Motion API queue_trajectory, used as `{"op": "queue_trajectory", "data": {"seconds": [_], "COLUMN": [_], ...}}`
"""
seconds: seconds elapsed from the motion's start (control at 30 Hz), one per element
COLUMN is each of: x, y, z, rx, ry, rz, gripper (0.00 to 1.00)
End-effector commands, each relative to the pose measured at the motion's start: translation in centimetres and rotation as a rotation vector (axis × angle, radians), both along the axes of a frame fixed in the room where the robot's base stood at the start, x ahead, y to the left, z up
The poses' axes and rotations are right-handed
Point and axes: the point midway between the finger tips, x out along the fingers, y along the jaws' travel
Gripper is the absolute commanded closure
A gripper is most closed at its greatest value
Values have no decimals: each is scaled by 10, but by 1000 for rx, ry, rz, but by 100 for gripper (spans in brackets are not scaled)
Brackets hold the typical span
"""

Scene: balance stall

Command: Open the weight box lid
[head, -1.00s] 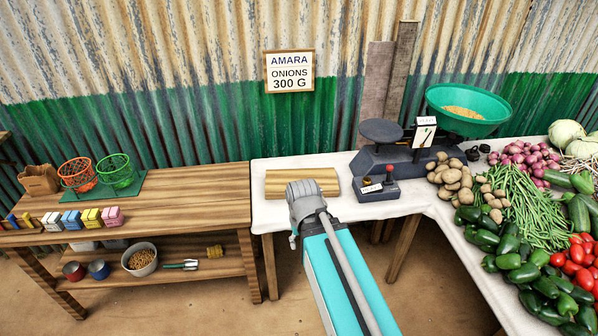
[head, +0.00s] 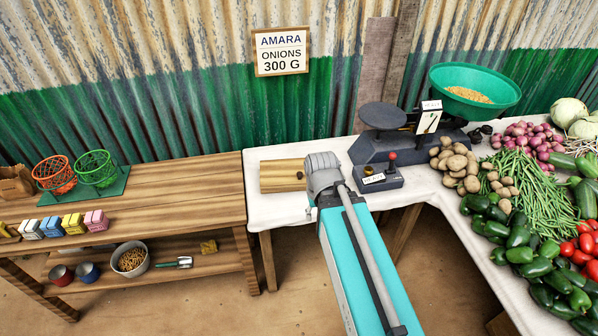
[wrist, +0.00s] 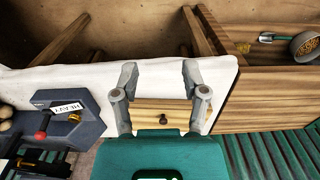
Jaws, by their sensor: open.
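The weight box (head: 280,178) is a pale wooden box on the white cloth, with a small dark knob (head: 300,175) on top. In the head view my arm's grey joint covers its right end. In the wrist view the box (wrist: 145,115) lies behind my gripper (wrist: 159,78), with the knob (wrist: 163,120) between the two fingers. The fingers are apart and empty. I cannot tell how far above the box they are. The lid looks closed. My gripper is hidden behind the arm in the head view.
A dark scale (head: 385,145) and a small labelled block with a red knob (head: 380,180) stand right of the box. Vegetables fill the right of the table. A wooden bench (head: 190,190) with baskets stands left. White cloth (head: 262,212) is bare before the box.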

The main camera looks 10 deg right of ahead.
Motion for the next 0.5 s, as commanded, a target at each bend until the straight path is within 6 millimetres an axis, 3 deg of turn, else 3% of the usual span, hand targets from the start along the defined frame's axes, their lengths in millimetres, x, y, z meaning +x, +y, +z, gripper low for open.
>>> {"op": "queue_trajectory", "data": {"seconds": [0.07, 0.17, 0.27, 0.37, 0.5], "x": [0, 1, 7, 23, 61], "y": [0, 0, 0, 0, -7], "z": [0, 0, 1, 2, 6], "rx": [0, 0, 0, 0, 0], "ry": [0, 0, 0, 0, 0], "rz": [0, 1, 12, 40, 121], "gripper": [43, 30, 30, 30, 30]}}
